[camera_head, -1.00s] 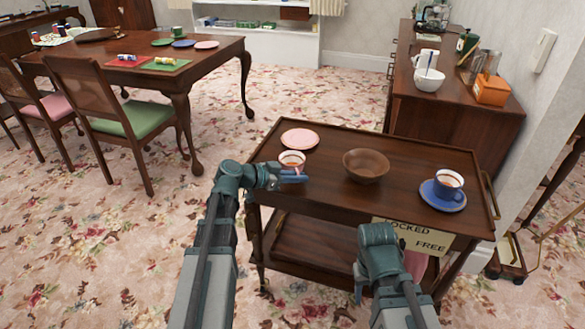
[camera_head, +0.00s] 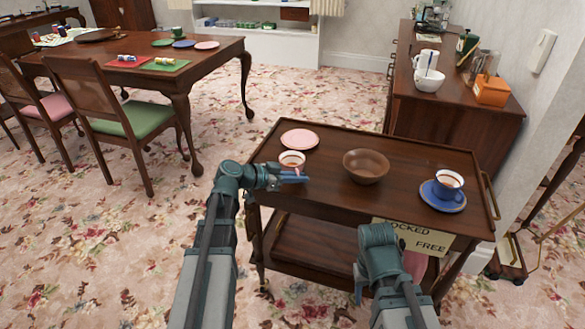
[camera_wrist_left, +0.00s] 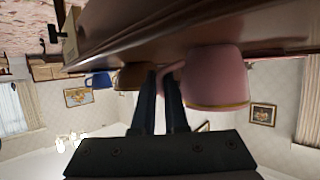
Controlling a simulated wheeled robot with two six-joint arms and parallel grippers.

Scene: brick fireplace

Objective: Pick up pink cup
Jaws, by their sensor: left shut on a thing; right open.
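The pink cup (camera_head: 291,163) stands near the left edge of the brown trolley, just in front of a pink saucer (camera_head: 300,139). My left gripper (camera_head: 294,176) is at the near side of the cup, shut on it, seemingly at its handle. In the upside-down left wrist view the cup (camera_wrist_left: 218,78) is right beside the closed fingers (camera_wrist_left: 161,76); the exact grip is partly hidden. My right gripper (camera_head: 361,284) is low in front of the trolley, away from the cup; its fingers are mostly hidden.
The trolley top (camera_head: 322,185) also holds a brown bowl (camera_head: 366,166) right of the cup and a blue cup (camera_head: 448,187) on a blue saucer (camera_head: 441,206) further right. A dining table (camera_head: 221,54) with chairs stands back left; a sideboard (camera_head: 455,105) is back right.

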